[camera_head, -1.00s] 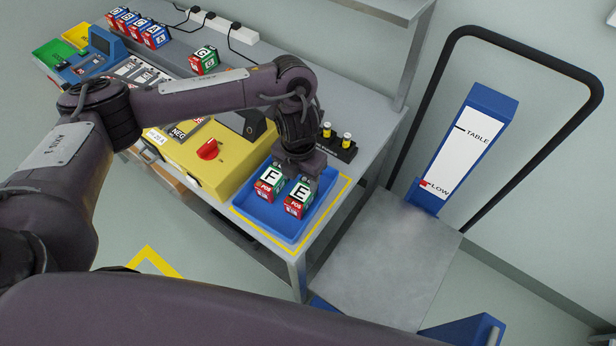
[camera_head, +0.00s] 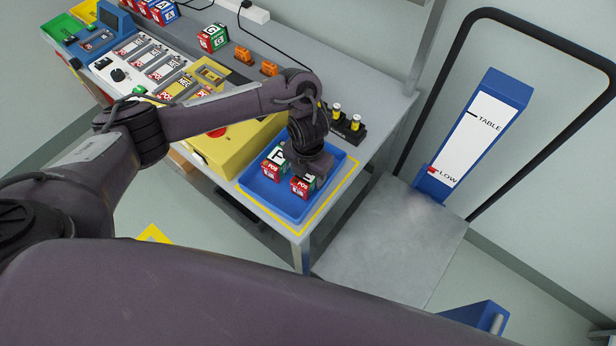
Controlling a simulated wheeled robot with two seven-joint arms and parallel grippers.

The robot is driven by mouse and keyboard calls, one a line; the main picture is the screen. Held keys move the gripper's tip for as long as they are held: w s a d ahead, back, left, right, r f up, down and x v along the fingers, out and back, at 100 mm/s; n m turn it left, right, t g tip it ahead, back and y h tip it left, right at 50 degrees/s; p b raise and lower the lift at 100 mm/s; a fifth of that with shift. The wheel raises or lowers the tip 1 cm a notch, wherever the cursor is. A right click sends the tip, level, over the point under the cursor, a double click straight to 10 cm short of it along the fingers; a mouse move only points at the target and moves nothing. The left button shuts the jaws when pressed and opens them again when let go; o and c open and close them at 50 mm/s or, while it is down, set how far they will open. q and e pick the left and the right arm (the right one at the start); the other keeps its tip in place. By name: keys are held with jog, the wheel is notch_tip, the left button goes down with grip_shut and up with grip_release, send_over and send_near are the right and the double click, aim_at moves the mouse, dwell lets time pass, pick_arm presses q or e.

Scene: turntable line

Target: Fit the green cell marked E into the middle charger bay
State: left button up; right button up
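Two green-and-red cells sit side by side in the blue tray (camera_head: 254,186) at the table's near corner. The right one, the cell marked E (camera_head: 302,188) in the earlier frame, now has its top largely hidden by my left gripper (camera_head: 309,170). The left one, cell F (camera_head: 273,163), has its letter partly covered. The gripper points down at cell E; its fingers are too hidden to tell whether they are open or shut. The charger (camera_head: 150,62), with several bays in a row, stands at upper left. My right gripper is out of view.
A yellow box (camera_head: 232,160) with a red knob, partly behind my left arm, stands beside the tray. A black holder (camera_head: 347,128) with yellow-topped parts is behind it. Another green cell (camera_head: 212,38) and blue cells (camera_head: 163,12) stand at the back. A cart platform (camera_head: 385,240) is at right.

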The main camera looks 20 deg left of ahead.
pick_arm(q)
jog(key=shift+w, duration=0.1)
jog(key=c, duration=1.1)
jog(key=shift+r, duration=0.1)
